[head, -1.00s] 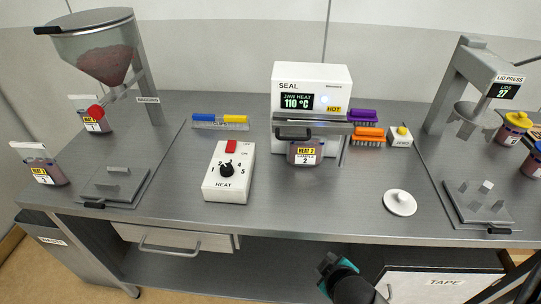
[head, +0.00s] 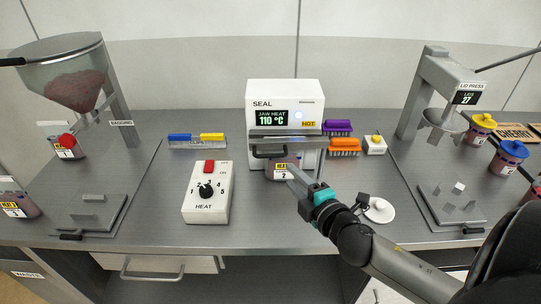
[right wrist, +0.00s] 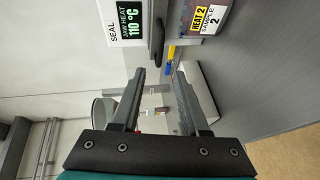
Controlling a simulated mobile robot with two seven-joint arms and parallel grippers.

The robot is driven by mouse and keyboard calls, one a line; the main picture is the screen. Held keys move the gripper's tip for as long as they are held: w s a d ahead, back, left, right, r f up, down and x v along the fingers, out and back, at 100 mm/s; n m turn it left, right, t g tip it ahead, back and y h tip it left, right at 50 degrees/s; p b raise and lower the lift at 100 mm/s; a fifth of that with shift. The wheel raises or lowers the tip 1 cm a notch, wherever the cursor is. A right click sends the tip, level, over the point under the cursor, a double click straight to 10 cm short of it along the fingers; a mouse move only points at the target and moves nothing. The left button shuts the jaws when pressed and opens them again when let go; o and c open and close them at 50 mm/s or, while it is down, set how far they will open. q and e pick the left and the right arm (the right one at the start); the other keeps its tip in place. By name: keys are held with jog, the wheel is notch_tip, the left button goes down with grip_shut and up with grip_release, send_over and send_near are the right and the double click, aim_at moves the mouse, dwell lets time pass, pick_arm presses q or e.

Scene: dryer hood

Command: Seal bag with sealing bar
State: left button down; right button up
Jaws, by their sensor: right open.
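The white sealer (head: 262,92) stands at the back middle, its display reading JAW HEAT 110 °C beside a HOT label. Its grey sealing bar (head: 290,132) has a black handle (head: 270,153) at the front. A bag labelled HEAT 2, SAMPLE 2 (head: 275,173) is below the bar, partly hidden by my gripper; it also shows in the right wrist view (right wrist: 207,17). My right gripper (head: 291,172) is open and empty, in front of the bag and right of the handle. In the right wrist view the handle (right wrist: 157,30) is beyond the fingertips. My left gripper is not in view.
A heat control box (head: 207,192) stands left of the sealer. Purple (head: 337,126) and orange (head: 344,145) brushes lie on its right. A white round lid (head: 379,211) is near my right wrist. The lid press (head: 440,90) stands right, the hopper (head: 65,75) left.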

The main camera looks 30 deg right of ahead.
aim_at(272, 157)
jog(key=w, duration=0.4)
jog(key=w+d+f, duration=0.1)
jog(key=w, duration=0.3)
jog(key=w+f, duration=0.1)
jog(key=w, duration=0.3)
jog(key=shift+w+d+f, duration=0.15)
jog(key=shift+w, duration=0.05)
grip_shut()
dwell(1.3)
